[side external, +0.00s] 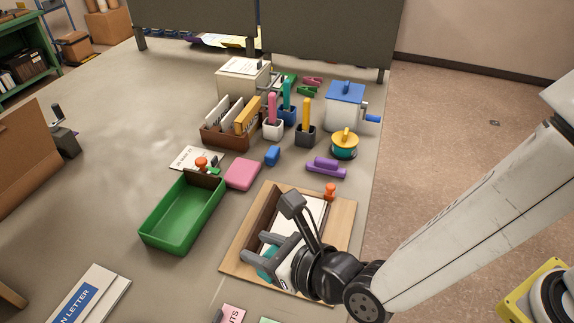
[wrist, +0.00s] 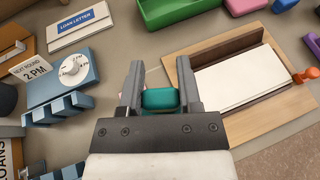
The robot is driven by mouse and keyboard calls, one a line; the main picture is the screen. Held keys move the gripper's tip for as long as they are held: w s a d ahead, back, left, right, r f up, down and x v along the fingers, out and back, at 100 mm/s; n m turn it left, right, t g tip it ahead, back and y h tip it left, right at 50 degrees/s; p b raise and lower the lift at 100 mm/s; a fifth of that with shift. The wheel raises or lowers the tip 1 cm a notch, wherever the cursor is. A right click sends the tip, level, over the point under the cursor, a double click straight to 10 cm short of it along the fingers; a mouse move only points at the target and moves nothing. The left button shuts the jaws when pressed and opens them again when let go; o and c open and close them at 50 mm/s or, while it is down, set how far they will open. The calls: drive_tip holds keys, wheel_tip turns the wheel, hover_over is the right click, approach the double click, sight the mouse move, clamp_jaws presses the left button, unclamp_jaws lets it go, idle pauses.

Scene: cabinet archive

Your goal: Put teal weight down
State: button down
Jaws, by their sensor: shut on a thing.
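My gripper (wrist: 160,92) is shut on the teal weight (wrist: 161,99), which sits between the two grey fingers in the wrist view. In the side view the gripper (side external: 268,257) is over the near left part of a wooden board (side external: 342,222), and a bit of the teal weight (side external: 264,272) shows beside the fingers. The board carries a dark brown ledge and white paper (wrist: 232,80). In the wrist view the weight appears left of the board. I cannot tell its height above the surface.
A green tray (side external: 160,238) stands left of the board. An orange-knobbed stamp (side external: 330,191) is at the board's far edge. In the wrist view a blue dial device (wrist: 65,78) and a long-letter box (wrist: 82,24) lie left. Card boxes and pen cups stand farther back.

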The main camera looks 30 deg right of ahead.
drive_tip(key=d+m+h, duration=1)
drive_tip(key=d+h, duration=0.1)
drive_tip(key=d, duration=0.6)
drive_tip(key=shift+d+r+t, duration=0.3)
drive_tip(key=shift+d+r, duration=0.1)
drive_tip(key=w+a+f, duration=0.1)
drive_tip(key=w+f, duration=0.2)
drive_tip(key=w, duration=0.1)
drive_tip(key=w+a+f, duration=0.2)
drive_tip(key=w, duration=0.1)
drive_tip(key=w+a+f, duration=0.2)
drive_tip(key=w+f, duration=0.1)
drive_tip(key=w, duration=0.1)
drive_tip(key=shift+w+a+f, duration=0.2)
drive_tip(key=shift+w+f, duration=0.1)
drive_tip(key=shift+w+a+f, duration=0.15)
drive_tip(key=shift+w+f, duration=0.15)
drive_tip(key=shift+f, duration=0.05)
